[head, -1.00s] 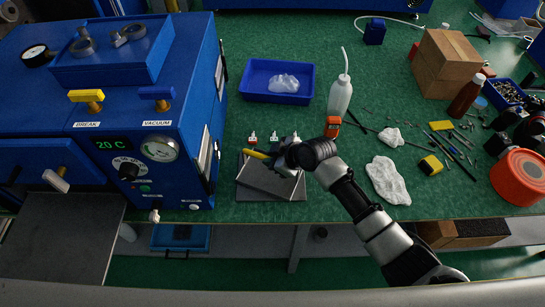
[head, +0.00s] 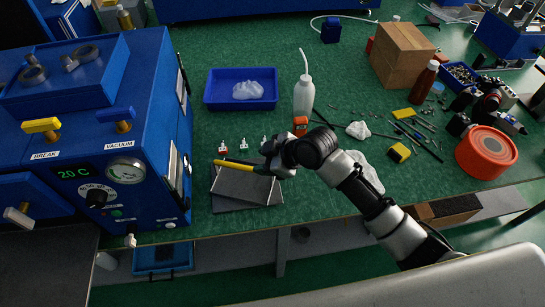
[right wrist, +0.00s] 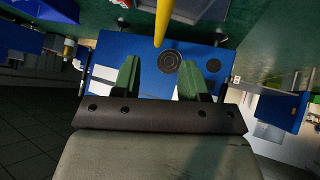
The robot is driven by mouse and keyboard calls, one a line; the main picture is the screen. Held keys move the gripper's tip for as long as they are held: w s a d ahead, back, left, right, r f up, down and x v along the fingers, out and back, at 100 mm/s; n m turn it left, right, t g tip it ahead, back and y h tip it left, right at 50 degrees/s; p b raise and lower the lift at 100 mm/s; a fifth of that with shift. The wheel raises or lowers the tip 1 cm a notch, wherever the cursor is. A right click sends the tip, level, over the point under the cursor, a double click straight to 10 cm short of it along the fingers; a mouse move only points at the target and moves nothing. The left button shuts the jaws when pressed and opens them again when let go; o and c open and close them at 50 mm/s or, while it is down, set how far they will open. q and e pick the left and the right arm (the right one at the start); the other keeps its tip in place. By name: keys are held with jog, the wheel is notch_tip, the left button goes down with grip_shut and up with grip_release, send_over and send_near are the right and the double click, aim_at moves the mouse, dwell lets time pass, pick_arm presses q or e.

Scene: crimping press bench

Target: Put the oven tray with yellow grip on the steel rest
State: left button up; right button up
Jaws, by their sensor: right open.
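A yellow grip (head: 232,166) shows in the head view beside the front of the blue oven, above a pair of grey metal plates. The upper plate (head: 248,186) looks tilted, and a darker plate (head: 225,204) shows under its left edge. I cannot tell clearly which is the oven tray and which the steel rest. My right gripper (head: 268,163) is at the grip's right end. In the right wrist view its two green fingers (right wrist: 157,78) are apart with nothing between them, and the yellow grip (right wrist: 162,22) lies just beyond their tips. My left gripper is not in view.
The blue oven (head: 150,110) stands at the left. Small red-and-white parts (head: 243,144) stand just behind the plates. A blue tray (head: 240,104), a white bottle (head: 304,97) and a cardboard box (head: 402,55) are farther back.

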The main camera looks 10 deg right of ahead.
jog(key=shift+v, duration=1.65)
